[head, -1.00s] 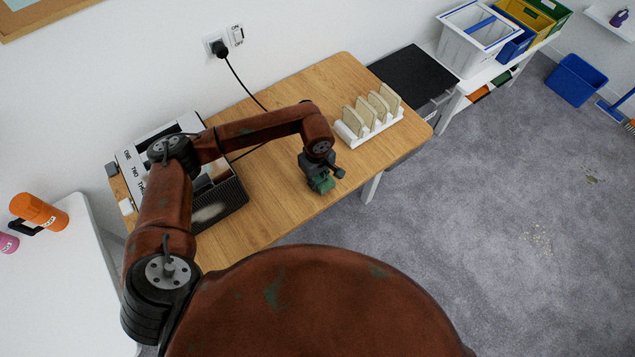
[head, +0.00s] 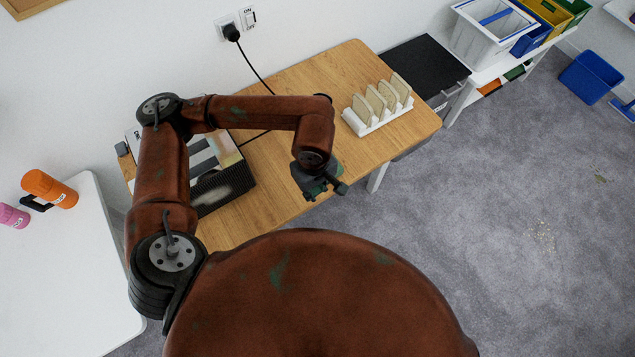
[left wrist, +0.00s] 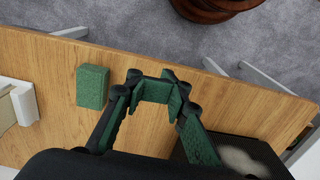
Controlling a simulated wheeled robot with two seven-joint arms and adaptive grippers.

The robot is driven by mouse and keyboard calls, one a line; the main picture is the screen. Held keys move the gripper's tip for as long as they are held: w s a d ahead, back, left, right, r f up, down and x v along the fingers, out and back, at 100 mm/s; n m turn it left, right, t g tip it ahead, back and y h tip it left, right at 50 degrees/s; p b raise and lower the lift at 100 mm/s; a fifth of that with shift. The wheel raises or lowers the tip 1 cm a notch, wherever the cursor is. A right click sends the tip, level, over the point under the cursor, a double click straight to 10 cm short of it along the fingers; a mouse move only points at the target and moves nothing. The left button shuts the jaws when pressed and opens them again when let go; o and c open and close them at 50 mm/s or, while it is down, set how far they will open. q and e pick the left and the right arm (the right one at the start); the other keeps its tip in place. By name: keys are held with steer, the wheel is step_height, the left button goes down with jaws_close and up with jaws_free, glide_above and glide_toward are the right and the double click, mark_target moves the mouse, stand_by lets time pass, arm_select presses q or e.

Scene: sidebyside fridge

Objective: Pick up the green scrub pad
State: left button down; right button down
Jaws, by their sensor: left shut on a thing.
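My left gripper (head: 317,188) is above the front part of the wooden table. It is shut on a small green piece, which looks like a green scrub pad (left wrist: 155,91), between its fingertips in the left wrist view. The finger links are green too, so the pad's outline is hard to separate. A second green rough block (left wrist: 92,86) lies flat on the table, apart from the gripper, towards the white rack. I cannot make it out in the head view, where my arm covers part of the table. My right gripper is not in view.
The white rack (head: 362,126) with several beige slabs stands at the table's right. A white table (head: 70,270) with bottles is at the left.

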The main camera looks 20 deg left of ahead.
arm_select(q)
steer(key=shift+s, duration=0.2)
steer(key=c, duration=0.6)
jaws_free()
